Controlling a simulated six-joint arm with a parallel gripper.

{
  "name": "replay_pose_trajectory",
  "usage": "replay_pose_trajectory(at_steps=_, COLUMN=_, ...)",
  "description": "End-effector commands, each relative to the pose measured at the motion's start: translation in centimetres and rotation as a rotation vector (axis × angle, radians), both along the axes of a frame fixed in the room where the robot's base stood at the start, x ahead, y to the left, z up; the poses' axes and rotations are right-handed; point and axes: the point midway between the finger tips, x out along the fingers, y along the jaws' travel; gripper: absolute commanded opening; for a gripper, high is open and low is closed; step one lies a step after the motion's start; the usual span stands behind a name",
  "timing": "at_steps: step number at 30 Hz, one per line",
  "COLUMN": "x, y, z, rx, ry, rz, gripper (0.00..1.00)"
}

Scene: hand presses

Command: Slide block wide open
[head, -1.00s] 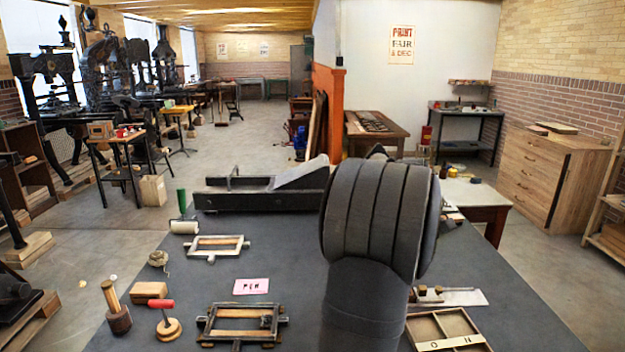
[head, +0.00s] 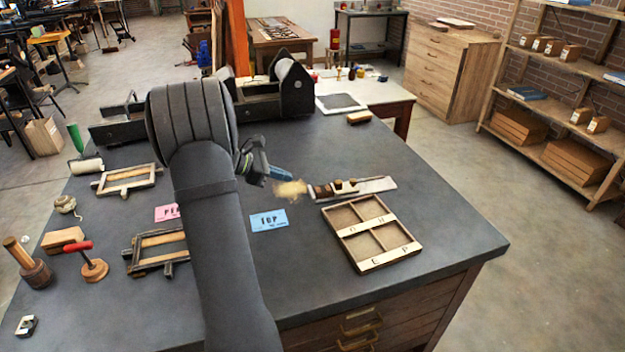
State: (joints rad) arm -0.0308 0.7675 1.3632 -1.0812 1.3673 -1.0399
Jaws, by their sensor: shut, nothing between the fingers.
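A flat pale metal tray like a composing stick (head: 378,186) lies on the dark table right of my gripper. A small wooden block (head: 345,187) sits on it, left of its middle, with a brown piece at its left end. I cannot tell which of these pieces slides. My gripper (head: 287,175) is shut and empty, its blue end pointing right toward the tray's left end, apart from it in the picture. A blurred tan patch (head: 290,190) shows just below the fingers; I cannot tell what it is. My arm hides part of the table.
A divided wooden case (head: 334,207) lies just in front of the tray. A blue card (head: 269,220) lies left of it. Wooden frames (head: 128,179), a roller (head: 86,165) and a red-handled tool (head: 93,265) are on the left. The table's right side is clear.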

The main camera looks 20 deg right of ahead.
Motion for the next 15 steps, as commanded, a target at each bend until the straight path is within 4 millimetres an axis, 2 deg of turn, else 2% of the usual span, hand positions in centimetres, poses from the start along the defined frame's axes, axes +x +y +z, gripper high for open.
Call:
replay_pose_trajectory(at_steps=5, x=-0.2, y=-2.2, z=-1.3, rx=0.000, ry=0.002, rz=-0.004, gripper=0.00)
replay_pose_trajectory(at_steps=15, x=-0.6, y=-8.5, z=-4.9, rx=0.002, ry=0.002, rz=-0.005, gripper=0.00)
